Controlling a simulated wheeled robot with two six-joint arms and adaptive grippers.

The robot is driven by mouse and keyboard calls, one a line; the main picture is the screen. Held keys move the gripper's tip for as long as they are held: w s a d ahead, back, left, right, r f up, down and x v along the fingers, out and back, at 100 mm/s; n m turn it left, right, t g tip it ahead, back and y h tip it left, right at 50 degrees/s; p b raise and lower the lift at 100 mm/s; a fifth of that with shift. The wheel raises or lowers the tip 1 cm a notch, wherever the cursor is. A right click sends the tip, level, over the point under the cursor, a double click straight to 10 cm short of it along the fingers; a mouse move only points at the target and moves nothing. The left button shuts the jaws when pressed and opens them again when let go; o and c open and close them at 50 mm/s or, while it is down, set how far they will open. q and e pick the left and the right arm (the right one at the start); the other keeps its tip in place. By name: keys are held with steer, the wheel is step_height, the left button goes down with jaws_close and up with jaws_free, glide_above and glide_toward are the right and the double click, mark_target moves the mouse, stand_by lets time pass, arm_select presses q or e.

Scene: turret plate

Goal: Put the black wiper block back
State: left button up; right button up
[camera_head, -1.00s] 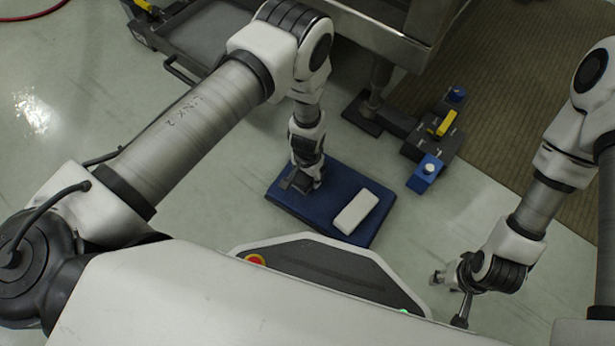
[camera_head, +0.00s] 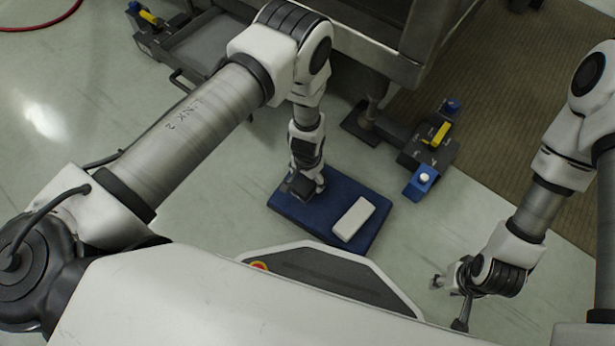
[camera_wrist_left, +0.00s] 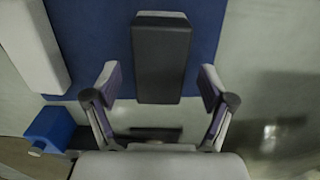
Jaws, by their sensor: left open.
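The black wiper block (camera_wrist_left: 161,60) is a dark oblong over the blue mat in the left wrist view. In the head view it is a small dark shape (camera_head: 300,187) at the mat's left part, partly hidden by my gripper. My left gripper (camera_wrist_left: 159,82) is open, one finger to each side of the block's near end, with visible gaps. In the head view this gripper (camera_head: 307,184) points down at the mat. I cannot tell whether the block touches the mat. My right gripper (camera_head: 449,299) is apart, open and empty, low at the right.
The blue mat (camera_head: 318,222) lies on the floor and also bears a white block (camera_head: 354,218). A dark fixture with blue and yellow parts (camera_head: 428,150) stands right of it. A metal frame (camera_head: 372,40) is behind. Pale floor is clear right of the mat.

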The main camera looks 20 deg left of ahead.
mark_target(307, 181)
arm_select(q)
step_height(307, 181, up, 8)
steer(key=p, duration=0.5)
steer(key=shift+p, duration=0.4)
steer(key=shift+f, duration=0.15)
arm_select(e)
step_height(307, 181, up, 8)
steer(key=shift+f, duration=0.2)
arm_select(q)
steer(key=s+a+r+n, duration=0.2)
steer(key=s+a+r, duration=0.3)
steer(key=s, duration=0.5)
steer(key=s+a+r+n, duration=0.2)
steer(key=s+a+r, duration=0.3)
steer(key=s, duration=0.5)
steer(key=shift+s+a+r, duration=0.25)
steer(key=shift+a+r, duration=0.1)
steer(key=shift+a, duration=0.4)
